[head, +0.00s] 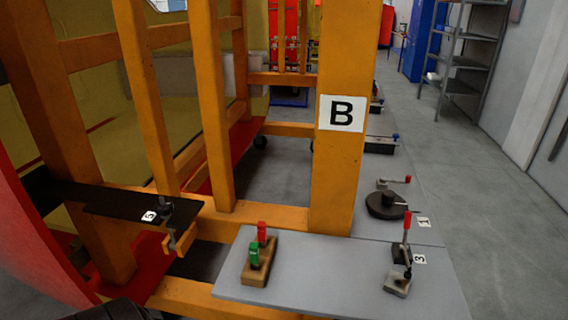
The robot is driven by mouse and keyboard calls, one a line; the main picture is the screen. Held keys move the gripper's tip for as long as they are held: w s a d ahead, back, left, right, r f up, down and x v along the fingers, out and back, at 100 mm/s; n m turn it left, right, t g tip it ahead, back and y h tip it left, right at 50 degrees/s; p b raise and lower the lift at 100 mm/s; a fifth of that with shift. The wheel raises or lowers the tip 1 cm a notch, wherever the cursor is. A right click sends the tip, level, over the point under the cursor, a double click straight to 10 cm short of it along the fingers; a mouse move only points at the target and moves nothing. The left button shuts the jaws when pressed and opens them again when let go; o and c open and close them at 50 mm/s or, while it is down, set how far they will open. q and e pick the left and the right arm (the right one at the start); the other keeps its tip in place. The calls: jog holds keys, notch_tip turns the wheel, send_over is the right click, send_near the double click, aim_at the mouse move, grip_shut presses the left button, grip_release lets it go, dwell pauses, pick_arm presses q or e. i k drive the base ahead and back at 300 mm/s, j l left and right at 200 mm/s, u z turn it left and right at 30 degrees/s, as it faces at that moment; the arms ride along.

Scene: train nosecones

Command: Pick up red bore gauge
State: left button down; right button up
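A small wooden block (255,275) stands on the grey table at the bottom middle of the head view. A red bore gauge (262,231) stands upright in its far end. A green gauge (254,254) stands in the same block, just nearer to me. The lower parts of both gauges are hidden in or behind the block. Neither of my grippers can be made out in the head view.
The grey table (320,280) has free room between the block and a red-handled tool (407,228) at its right. A round dark fixture (386,205) sits farther back. An orange frame post (345,180) marked B rises behind the table. Grey floor (480,200) is clear at right.

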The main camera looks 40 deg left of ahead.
aim_at(262, 226)
jog(key=u, duration=1.55)
jog(key=i+j+u, duration=0.1)
jog(key=i+j, duration=0.15)
jog(key=j, duration=0.2)
